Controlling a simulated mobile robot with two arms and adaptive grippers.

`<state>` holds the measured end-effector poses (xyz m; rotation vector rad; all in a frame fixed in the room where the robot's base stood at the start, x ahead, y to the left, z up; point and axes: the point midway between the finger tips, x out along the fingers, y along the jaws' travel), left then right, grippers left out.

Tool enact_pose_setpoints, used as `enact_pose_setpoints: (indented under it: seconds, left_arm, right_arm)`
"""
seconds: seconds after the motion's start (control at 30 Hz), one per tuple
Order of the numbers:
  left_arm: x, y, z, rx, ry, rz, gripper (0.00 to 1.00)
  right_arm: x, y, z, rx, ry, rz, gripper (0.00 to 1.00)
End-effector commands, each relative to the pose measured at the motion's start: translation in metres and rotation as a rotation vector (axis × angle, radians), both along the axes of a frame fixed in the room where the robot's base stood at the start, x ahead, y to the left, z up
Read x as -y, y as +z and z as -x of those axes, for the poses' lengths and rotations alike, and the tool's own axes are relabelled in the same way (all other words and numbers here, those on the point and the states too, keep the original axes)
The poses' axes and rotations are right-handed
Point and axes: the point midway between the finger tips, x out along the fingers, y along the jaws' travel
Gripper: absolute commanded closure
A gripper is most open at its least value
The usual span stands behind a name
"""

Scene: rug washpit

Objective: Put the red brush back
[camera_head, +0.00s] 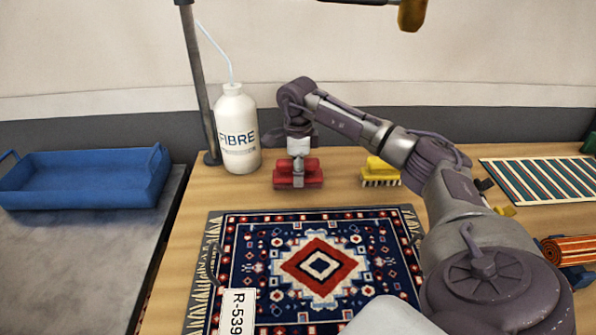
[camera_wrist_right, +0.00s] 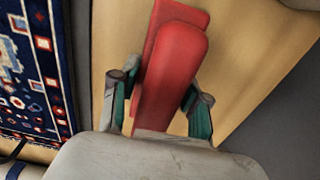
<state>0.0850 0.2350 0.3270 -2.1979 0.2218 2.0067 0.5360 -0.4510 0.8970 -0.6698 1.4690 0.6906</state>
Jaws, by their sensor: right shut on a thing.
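The red brush (camera_head: 311,175) is at the back of the wooden table, just behind the patterned rug and right of the white bottle. My right gripper (camera_head: 298,177) points down over it and is shut on its red body. In the right wrist view the red brush (camera_wrist_right: 170,75) lies between the two green-padded fingers (camera_wrist_right: 160,105). I cannot tell whether the brush touches the table. My left gripper is not in view.
The white FIBRE bottle (camera_head: 237,130) stands close left of the brush, by a dark post (camera_head: 197,80). A yellow brush (camera_head: 381,172) is to the right. The patterned rug (camera_head: 265,230) lies in front. A blue tray (camera_head: 80,180) is at left, a striped mat (camera_head: 540,180) at right.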

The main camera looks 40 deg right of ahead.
Motion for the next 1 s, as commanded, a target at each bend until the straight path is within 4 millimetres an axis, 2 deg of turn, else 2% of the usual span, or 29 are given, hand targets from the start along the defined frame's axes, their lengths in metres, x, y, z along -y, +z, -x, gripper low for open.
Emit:
enact_pose_setpoints:
  seconds: [0.1,0.13,0.27,0.67,0.77,1.0]
  left_arm:
    - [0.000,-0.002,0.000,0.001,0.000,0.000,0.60]
    - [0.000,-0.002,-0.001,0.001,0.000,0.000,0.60]
    - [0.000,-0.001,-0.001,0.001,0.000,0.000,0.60]
    - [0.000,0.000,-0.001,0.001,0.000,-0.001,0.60]
    - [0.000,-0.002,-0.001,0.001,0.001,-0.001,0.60]
    - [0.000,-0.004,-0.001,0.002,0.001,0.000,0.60]
  right_arm:
    - [0.000,-0.003,0.000,0.000,0.000,0.000,0.98]
    - [0.000,-0.003,0.000,0.000,0.000,0.000,0.53]
    - [0.000,-0.003,0.000,0.000,0.000,0.000,0.31]
    - [0.000,0.003,0.000,0.001,0.000,0.000,0.29]
    - [0.000,0.015,-0.001,0.003,0.000,-0.001,0.29]
    - [0.000,0.068,-0.002,0.006,0.000,-0.001,0.29]
